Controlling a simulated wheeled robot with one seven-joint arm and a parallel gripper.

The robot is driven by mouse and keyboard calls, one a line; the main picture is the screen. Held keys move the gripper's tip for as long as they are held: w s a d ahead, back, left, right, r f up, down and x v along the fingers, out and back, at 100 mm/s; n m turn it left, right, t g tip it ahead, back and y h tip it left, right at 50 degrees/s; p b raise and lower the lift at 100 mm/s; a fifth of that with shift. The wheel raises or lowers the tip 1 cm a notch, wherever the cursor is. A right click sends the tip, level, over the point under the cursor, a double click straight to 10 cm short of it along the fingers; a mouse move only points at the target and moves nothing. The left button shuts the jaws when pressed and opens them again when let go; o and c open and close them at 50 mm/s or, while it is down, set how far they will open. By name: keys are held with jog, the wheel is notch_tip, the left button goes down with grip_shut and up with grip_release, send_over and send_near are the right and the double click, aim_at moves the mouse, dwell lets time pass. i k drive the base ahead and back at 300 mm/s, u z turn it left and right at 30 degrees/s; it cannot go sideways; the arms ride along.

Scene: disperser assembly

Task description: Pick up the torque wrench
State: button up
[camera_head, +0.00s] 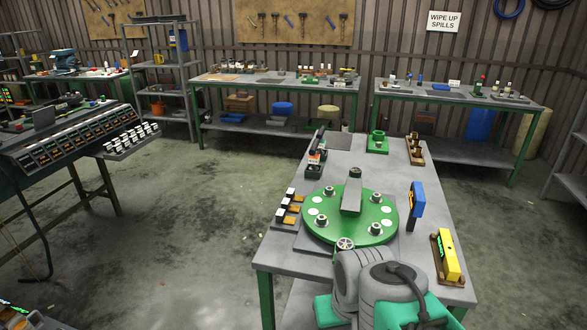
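I cannot tell for certain which object is the torque wrench. A dark, long-handled tool (319,143) stands tilted in a dark holder (314,171) at the back left of the near table; it is small in view. A blue upright tool (417,199) with an orange mark stands at the table's right side. A yellow device (448,256) with a green strip rests in a brown holder at the front right. My grey and green arm fills the bottom centre, but my gripper's fingers do not show.
A green round plate (325,228) with several metal posts and a grey upright block (351,192) fills the middle of the near table (390,165). Small black, white and orange blocks (289,208) stand at its left. A green fixture (377,143) stands at the back.

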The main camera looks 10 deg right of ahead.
aim_at(314, 159)
jog(key=u, duration=0.35)
jog(key=k, duration=0.85)
jog(key=u, duration=0.85)
jog(key=i, duration=3.8)
jog(key=z, duration=0.85)
jog(key=i, duration=0.75)
jog(key=z, duration=1.65)
jog(key=i, duration=0.95)
jog(key=z, duration=0.8)
jog(key=i, duration=0.45)
jog(key=u, duration=0.1)
